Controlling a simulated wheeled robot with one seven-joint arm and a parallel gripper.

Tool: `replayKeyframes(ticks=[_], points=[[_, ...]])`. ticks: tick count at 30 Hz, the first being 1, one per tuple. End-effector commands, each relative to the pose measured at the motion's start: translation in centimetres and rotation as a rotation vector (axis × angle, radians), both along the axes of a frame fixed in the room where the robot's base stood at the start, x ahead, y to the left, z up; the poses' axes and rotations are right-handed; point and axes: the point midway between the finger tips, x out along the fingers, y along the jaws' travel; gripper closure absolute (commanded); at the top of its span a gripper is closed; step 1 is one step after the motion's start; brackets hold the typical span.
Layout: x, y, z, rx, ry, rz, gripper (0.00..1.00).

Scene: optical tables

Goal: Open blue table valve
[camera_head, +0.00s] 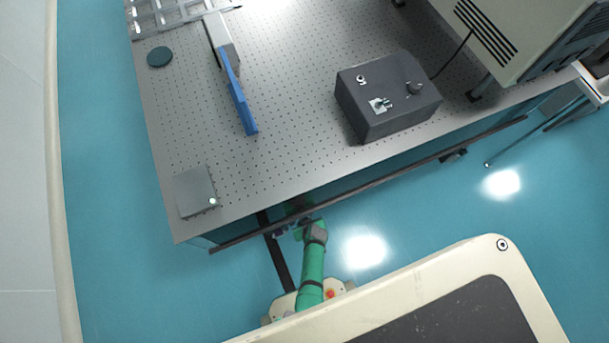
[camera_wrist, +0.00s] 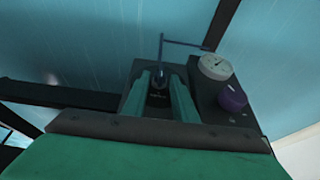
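In the wrist view, the two green fingers of my gripper (camera_wrist: 160,88) stand apart, with a dark fitting (camera_wrist: 158,98) seen in the gap between them. A thin grey rod with a bent bar (camera_wrist: 186,44) rises just beyond the fingertips. I cannot tell whether the fingers touch the fitting. To the right is a dark block with a round white gauge (camera_wrist: 215,67) and a purple knob (camera_wrist: 232,97). In the head view, my gripper (camera_head: 308,226) is low at the front edge of the optical table (camera_head: 270,150). The valve is not clearly visible there.
A rail (camera_head: 380,180) runs along the table's front, with another small fitting (camera_head: 453,155) further right. On the table are a dark control box (camera_head: 375,120), a blue bar (camera_head: 238,95) and a grey box (camera_head: 195,192). Teal floor lies clear to the left.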

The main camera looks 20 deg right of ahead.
Motion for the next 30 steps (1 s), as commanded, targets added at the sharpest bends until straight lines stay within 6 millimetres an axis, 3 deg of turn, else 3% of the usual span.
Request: replayKeyframes(ticks=[7, 10, 21, 30], points=[[-0.02, 0.03, -0.04, 0.0, 0.0, 0.0, 0.77], [-0.02, 0.03, -0.03, 0.0, 0.0, 0.0, 1.0], [0.01, -0.04, -0.03, 0.023, 0.001, 0.001, 1.0], [0.17, -0.67, -0.04, 0.172, 0.005, -0.001, 1.0]])
